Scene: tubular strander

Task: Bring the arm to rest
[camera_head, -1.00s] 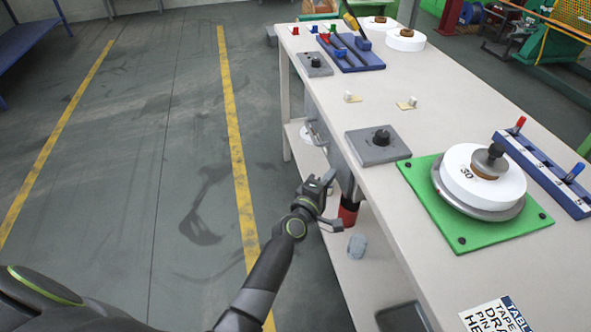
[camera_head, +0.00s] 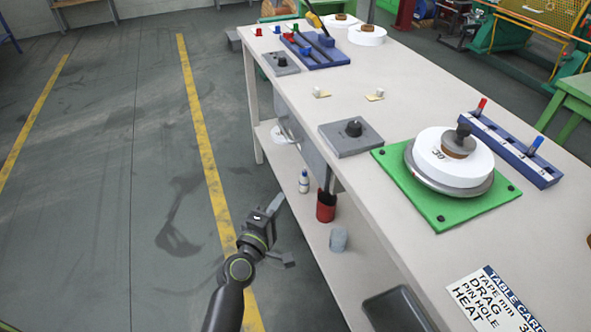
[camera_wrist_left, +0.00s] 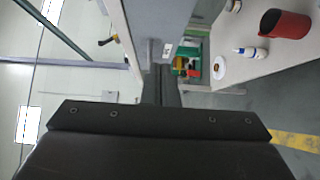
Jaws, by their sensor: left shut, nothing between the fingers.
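My left gripper (camera_head: 280,234) is in the lower left middle of the head view, beside the long side of the workbench (camera_head: 400,240), over the grey floor and clear of the bench top. It is shut and empty. In the left wrist view the dark gripper body (camera_wrist_left: 160,140) fills the bottom, and its fingers point up the picture toward the bench. My right gripper is in no view.
The lower shelf holds a red cup (camera_head: 326,206), a white bottle (camera_head: 304,181) and a grey cylinder (camera_head: 338,239). The bench top carries a green plate (camera_head: 440,215) with a white roll (camera_head: 440,150), a grey knob box (camera_head: 350,140) and blue racks (camera_head: 515,150). The floor left is free.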

